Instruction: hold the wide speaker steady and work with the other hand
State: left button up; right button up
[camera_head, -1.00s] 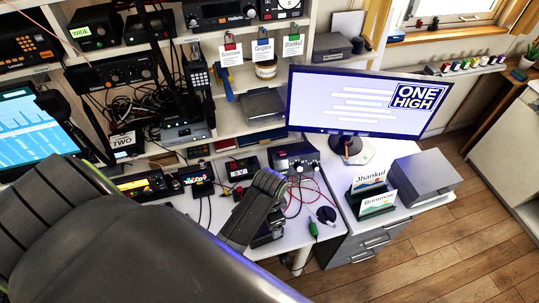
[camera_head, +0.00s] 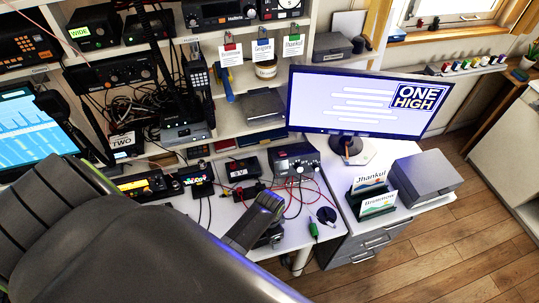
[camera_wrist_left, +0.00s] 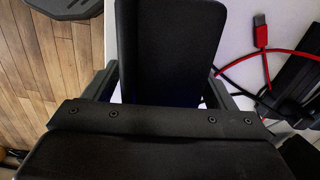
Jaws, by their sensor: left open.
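A black box with a lit green label reading WIDE (camera_head: 91,26) stands on the upper left shelf; I cannot tell whether it is the wide speaker. My left gripper (camera_head: 266,213) reaches over the white desk, below the small black radio unit with knobs (camera_head: 294,160). It is open, and I see nothing held in it. In the left wrist view a broad dark plate (camera_wrist_left: 168,45) fills the middle, and the space behind it is hidden. My large grey arm hides the lower left. My right gripper is not in view.
Red and black leads (camera_head: 316,192), a green-handled tool (camera_head: 313,229) and a dark round piece (camera_head: 326,215) lie by the gripper. A monitor (camera_head: 365,103), card holder (camera_head: 374,207) and grey box (camera_head: 425,178) stand right. Wooden floor (camera_head: 480,235) is clear.

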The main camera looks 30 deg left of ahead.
pick_arm(q)
jog(key=c, duration=1.3)
jog(key=shift+o, duration=0.2)
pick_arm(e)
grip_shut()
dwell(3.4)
